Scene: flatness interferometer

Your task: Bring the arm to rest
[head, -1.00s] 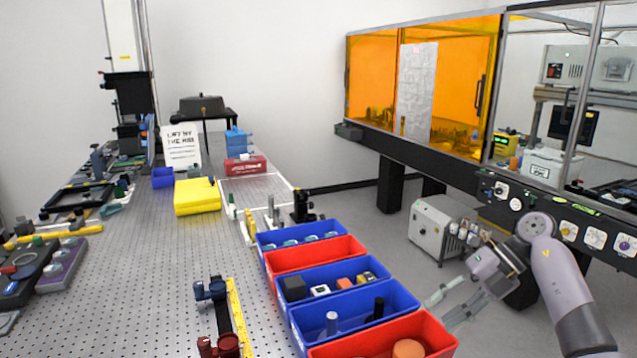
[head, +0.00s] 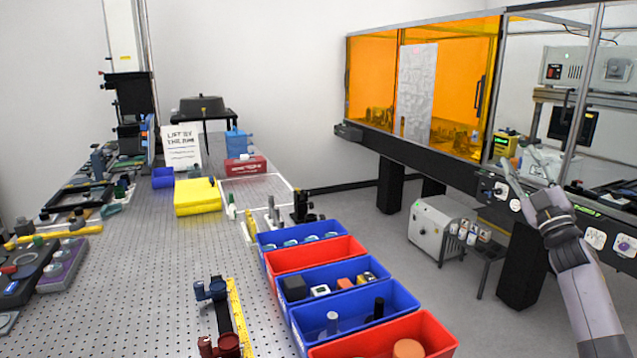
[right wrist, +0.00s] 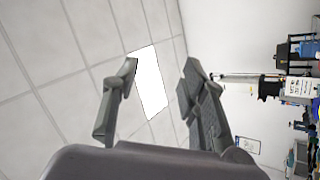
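My right gripper (head: 535,165) is raised at the right of the head view, in front of the enclosure and clear of the bench. Its fingers point up and to the left. In the right wrist view the two fingers (right wrist: 155,85) stand apart with nothing between them, and the ceiling with a bright light panel (right wrist: 150,85) shows behind them. My left gripper is not in view.
The perforated bench (head: 130,270) fills the left. Red and blue bins (head: 350,278) line its right edge. An enclosure with orange panels (head: 375,80) stands at the back right. A grey box unit (head: 435,228) sits on the floor below it. The floor between is open.

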